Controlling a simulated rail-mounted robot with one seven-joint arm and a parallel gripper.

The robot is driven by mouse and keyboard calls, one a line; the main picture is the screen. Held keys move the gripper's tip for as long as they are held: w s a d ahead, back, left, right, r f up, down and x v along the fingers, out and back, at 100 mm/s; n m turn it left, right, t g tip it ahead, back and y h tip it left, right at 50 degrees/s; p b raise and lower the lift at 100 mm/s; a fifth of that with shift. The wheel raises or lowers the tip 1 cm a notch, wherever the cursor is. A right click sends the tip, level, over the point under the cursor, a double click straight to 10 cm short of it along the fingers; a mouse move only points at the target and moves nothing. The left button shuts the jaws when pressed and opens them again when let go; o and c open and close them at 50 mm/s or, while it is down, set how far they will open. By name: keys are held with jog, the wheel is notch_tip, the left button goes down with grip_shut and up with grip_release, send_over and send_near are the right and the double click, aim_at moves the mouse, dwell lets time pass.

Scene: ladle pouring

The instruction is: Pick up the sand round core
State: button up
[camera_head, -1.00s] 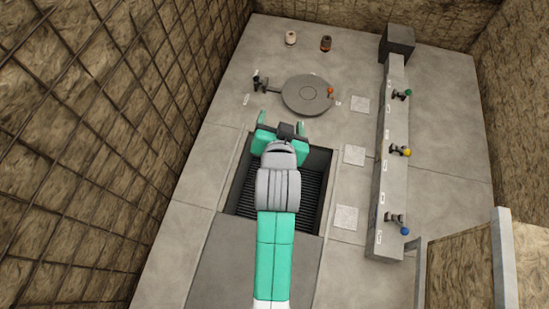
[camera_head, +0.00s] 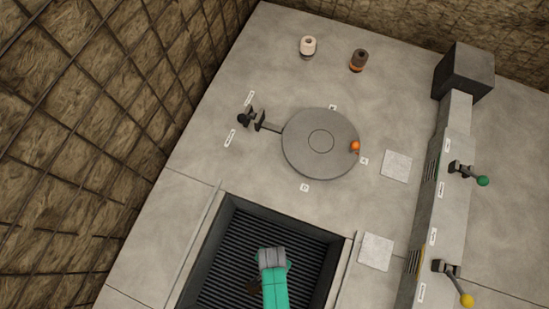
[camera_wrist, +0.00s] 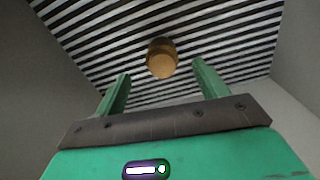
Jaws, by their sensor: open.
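The sand round core (camera_wrist: 161,58), a tan-orange short round piece, lies on the striped grate in the wrist view. My gripper (camera_wrist: 161,73) is open, with its two green fingers to the left and right below the core in the picture. The core appears beyond the fingertips, in line with the gap, and the gap looks empty. In the head view my arm reaches down into the pit, and its own links hide the fingers. I cannot make out the core for certain there.
Pit walls surround the grate (camera_head: 230,258) closely. Beyond the pit is a round grey plate (camera_head: 303,158) with an orange knob. A cream cylinder (camera_head: 308,46) and a dark-and-orange cylinder (camera_head: 358,60) stand at the back. A long block with levers (camera_head: 452,215) is at the right.

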jog(key=shift+s+f+b, duration=0.1)
jog(key=shift+f+b, duration=0.35)
jog(key=shift+f, duration=0.75)
jog(key=shift+w, duration=0.2)
jog(key=f+b, duration=0.4)
jog(key=f, duration=0.1)
jog(key=shift+w+f+b, duration=0.1)
jog(key=shift+w+b, duration=0.1)
jog(key=shift+b, duration=0.1)
jog(key=c, duration=1.1)
